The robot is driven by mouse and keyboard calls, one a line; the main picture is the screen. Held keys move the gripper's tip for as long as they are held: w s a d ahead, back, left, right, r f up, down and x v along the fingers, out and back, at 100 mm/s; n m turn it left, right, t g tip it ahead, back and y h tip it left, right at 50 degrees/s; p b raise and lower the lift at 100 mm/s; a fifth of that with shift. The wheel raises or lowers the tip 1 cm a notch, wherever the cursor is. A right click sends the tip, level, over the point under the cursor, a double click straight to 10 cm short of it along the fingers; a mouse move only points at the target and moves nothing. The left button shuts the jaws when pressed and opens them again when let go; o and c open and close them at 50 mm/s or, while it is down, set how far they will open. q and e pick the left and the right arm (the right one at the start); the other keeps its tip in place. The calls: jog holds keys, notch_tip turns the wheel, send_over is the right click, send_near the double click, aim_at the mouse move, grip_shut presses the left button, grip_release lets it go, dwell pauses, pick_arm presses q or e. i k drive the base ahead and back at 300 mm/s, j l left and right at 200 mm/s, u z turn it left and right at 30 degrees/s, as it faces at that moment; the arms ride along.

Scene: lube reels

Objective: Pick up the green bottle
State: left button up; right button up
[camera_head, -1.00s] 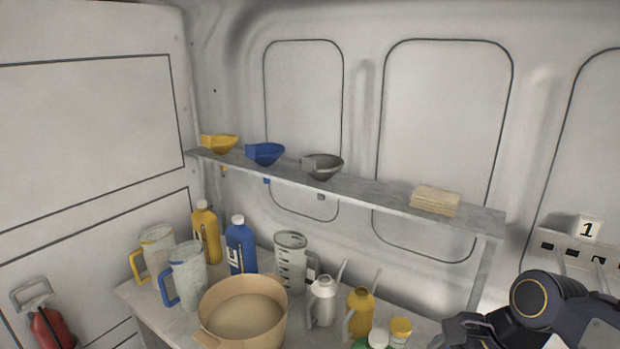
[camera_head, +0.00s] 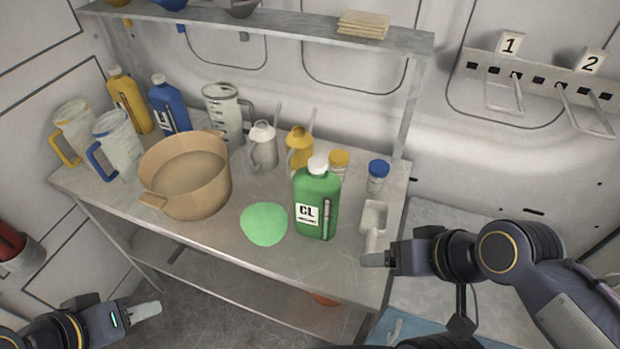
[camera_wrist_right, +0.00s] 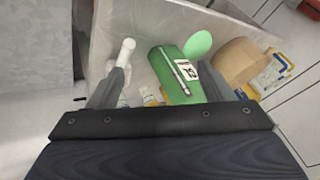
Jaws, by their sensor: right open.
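The green bottle (camera_head: 317,205) stands upright on the metal table near its front right, with a white cap and a "CL" label. It also shows in the right wrist view (camera_wrist_right: 172,68), beyond and between the open fingers. My right gripper (camera_head: 374,260) is to the right of the bottle, near the table's right end; it is open, empty and apart from the bottle. My left gripper (camera_head: 146,310) is low at the left, in front of the table and far from the bottle; its jaws are seen edge-on.
A green round piece (camera_head: 264,224) lies just left of the bottle. A white scoop (camera_head: 373,222) lies on its right, with a blue-capped jar (camera_head: 377,176) behind. A tan basin (camera_head: 186,180), jugs and other bottles fill the table's left and back. A shelf (camera_head: 260,22) hangs above.

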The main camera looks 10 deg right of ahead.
aim_at(316, 198)
jog(key=i+j+z, duration=0.45)
jog(key=j, duration=0.3)
jog(key=j+z, duration=0.25)
jog(key=i+j, duration=0.05)
jog(key=j, duration=0.1)
